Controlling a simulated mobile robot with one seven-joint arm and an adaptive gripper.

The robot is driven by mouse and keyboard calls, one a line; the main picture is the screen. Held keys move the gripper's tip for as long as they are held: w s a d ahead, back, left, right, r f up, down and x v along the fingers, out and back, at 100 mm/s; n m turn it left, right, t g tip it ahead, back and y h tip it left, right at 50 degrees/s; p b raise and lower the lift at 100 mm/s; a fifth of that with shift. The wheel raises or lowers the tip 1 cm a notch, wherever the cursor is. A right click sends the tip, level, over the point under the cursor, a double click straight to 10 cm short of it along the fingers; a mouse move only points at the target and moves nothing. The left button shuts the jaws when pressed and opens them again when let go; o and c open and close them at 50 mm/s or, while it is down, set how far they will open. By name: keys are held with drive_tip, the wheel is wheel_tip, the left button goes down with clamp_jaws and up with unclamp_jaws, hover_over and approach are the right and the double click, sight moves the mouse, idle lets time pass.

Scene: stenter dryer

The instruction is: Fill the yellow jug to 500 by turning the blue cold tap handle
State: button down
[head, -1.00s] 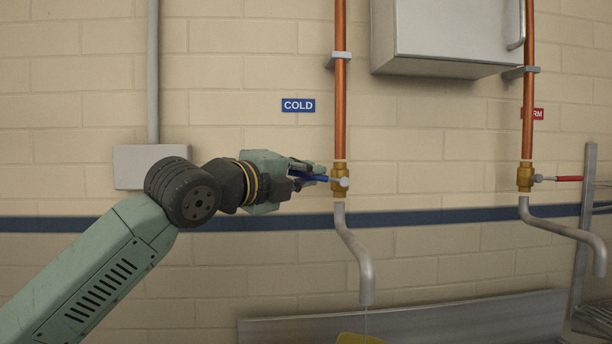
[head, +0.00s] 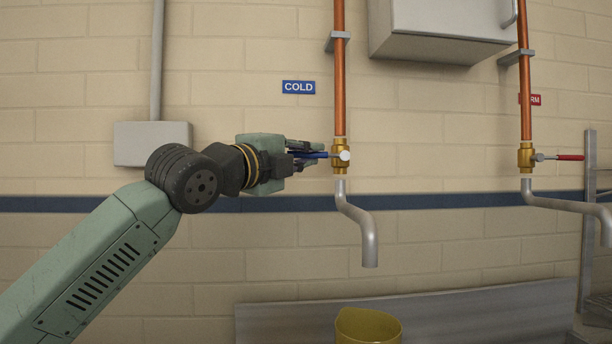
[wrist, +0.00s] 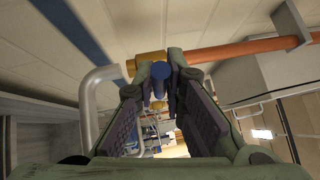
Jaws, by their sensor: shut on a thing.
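The blue cold tap handle (head: 316,155) points left from the brass cold valve (head: 341,156) and looks about level. My gripper (head: 311,152) is shut on it, coming from the left. In the wrist view the blue handle (wrist: 159,74) sits between the two fingertips. The grey cold spout (head: 368,235) bends down below the valve, and no stream shows from its mouth. The yellow jug (head: 368,328) stands below the spout, cut off by the bottom edge. Its level and any marks cannot be read.
A second copper pipe at right has a brass valve (head: 526,157) with a red handle (head: 570,157). A grey cabinet (head: 440,32) hangs on the wall between the pipes. A metal trough back (head: 470,315) runs behind the jug. Metal shelving stands at far right.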

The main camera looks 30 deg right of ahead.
drive_tip(key=shift+f, duration=0.15)
drive_tip(key=c, duration=1.6)
unclamp_jaws()
drive_tip(key=shift+c, duration=0.2)
drive_tip(key=shift+a, duration=0.1)
drive_tip(key=v, duration=1.2)
drive_tip(key=shift+f, duration=0.1)
